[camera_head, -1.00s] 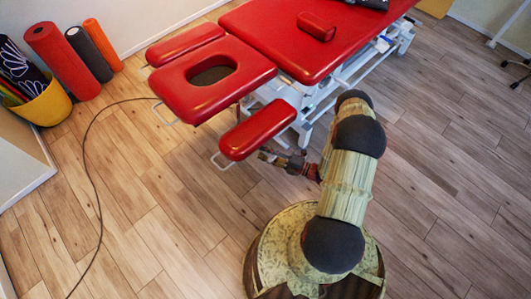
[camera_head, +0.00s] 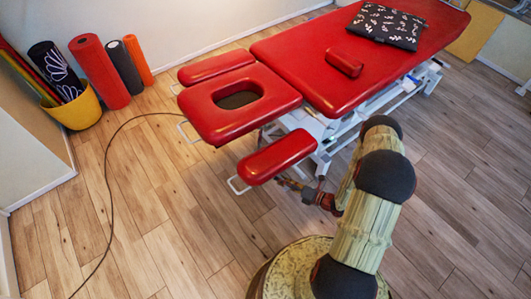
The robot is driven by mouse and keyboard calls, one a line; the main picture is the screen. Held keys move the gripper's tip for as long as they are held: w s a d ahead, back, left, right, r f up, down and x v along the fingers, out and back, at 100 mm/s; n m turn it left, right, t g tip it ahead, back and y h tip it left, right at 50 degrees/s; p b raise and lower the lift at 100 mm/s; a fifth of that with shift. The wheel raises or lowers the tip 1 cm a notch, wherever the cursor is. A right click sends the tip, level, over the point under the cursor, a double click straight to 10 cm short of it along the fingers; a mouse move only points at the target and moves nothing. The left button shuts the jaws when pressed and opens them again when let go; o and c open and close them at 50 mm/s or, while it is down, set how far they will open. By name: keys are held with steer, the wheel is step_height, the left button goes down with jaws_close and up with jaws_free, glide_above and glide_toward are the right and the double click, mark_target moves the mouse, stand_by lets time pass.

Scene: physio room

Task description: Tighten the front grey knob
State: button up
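The red treatment table (camera_head: 300,65) stands at the upper middle, with a face-hole headrest (camera_head: 205,118) at its near left end and a separate red armrest pad (camera_head: 277,157) at the front. My arm reaches from the lower right towards the table. My gripper (camera_head: 288,183) is just below and right of the front armrest pad, small and partly hidden by the pad. I cannot tell whether it is open or shut, or whether it touches anything. No grey knob can be made out; the area under the pad is hidden.
A dark cable (camera_head: 108,190) curves over the wooden floor on the left. Foam rollers (camera_head: 100,72) and a yellow basket (camera_head: 76,108) stand by the wall. A red bolster (camera_head: 344,62) and a dark patterned cushion (camera_head: 388,26) lie on the table. The floor at front left is otherwise clear.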

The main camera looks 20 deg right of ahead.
steer(key=n+h, duration=0.2)
steer(key=n, duration=0.1)
steer(key=shift+n, duration=0.4)
steer(key=n+h, duration=0.2)
steer(key=n, duration=0.1)
steer(key=shift+f+h, duration=0.1)
steer(key=shift+h, duration=0.2)
steer(key=shift+s+d+n, duration=0.2)
steer(key=shift+n, duration=0.1)
steer(key=p+v, duration=0.3)
steer(key=v, duration=0.5)
steer(key=w+a+r+n+g+y, duration=0.2)
steer(key=a+r+n, duration=0.2)
steer(key=r, duration=0.5)
steer(key=w+a+r+n+g+y, duration=0.1)
steer(key=a+r+n+g+y, duration=0.1)
steer(key=r+n, duration=0.4)
steer(key=w+a+r+n+g+y+p, duration=0.1)
steer(key=a+r+n, duration=0.4)
steer(key=r, duration=0.6)
steer(key=shift+w+a+r+g+y, duration=0.35)
steer(key=shift+w+g+y, duration=0.45)
steer(key=shift+g+y, duration=0.3)
steer(key=shift+d, duration=0.1)
steer(key=shift+c, duration=0.4)
